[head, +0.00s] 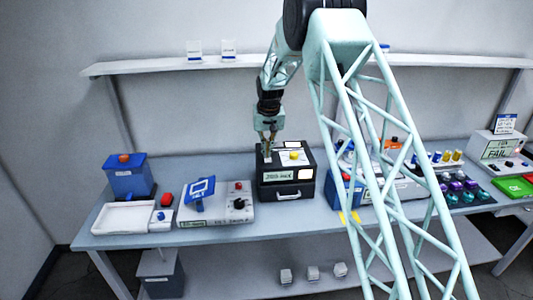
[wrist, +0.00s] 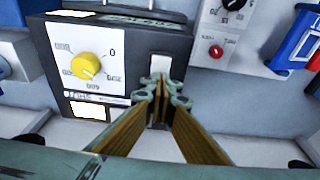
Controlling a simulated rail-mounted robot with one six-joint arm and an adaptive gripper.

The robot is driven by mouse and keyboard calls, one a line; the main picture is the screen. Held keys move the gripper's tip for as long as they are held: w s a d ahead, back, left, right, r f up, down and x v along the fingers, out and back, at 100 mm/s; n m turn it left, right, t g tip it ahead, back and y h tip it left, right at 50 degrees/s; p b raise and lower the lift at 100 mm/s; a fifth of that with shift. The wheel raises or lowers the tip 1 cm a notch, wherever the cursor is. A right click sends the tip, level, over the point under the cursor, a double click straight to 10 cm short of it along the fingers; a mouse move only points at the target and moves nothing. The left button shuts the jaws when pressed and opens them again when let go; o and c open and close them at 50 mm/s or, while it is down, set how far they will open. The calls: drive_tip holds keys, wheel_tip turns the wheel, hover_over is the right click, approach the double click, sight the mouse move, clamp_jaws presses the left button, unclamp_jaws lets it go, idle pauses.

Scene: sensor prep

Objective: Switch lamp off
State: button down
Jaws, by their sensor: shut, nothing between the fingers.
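The black box (head: 287,187) stands on the bench in the middle of the head view. Its top carries a yellow dial knob (head: 294,155) with numbers around it, and a pale, upright rocker-like piece (wrist: 160,63) near one edge. A bright white panel (head: 305,174) glows on its front; it also shows in the wrist view (wrist: 90,110). I cannot tell which part is the lamp. My gripper (head: 268,150) points down over the left side of the box top. In the wrist view its closed fingertips (wrist: 160,90) are right by the pale piece; contact is unclear.
Left of the box is a grey control unit (head: 238,203) with a black knob and a red button, beside a blue tilted display (head: 201,190). A blue bin (head: 347,189) stands close on the right. A shelf (head: 180,64) runs along the wall above.

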drive_tip(key=shift+s+d+f, duration=0.1)
drive_tip(key=shift+s+f, duration=0.15)
drive_tip(key=shift+s, duration=0.25)
drive_tip(key=shift+s+f, duration=0.2)
drive_tip(key=shift+s, duration=0.3)
drive_tip(key=shift+r, duration=0.1)
drive_tip(key=shift+r, duration=0.75)
drive_tip(key=v, duration=1.2)
drive_tip(key=shift+s+r, duration=0.35)
drive_tip(key=shift+s, duration=0.05)
drive_tip(key=shift+w+b, duration=0.15)
drive_tip(key=shift+b, duration=0.15)
drive_tip(key=shift+w+r+t+b, duration=0.4)
drive_tip(key=shift+t+b, duration=0.05)
drive_tip(key=shift+t, duration=0.15)
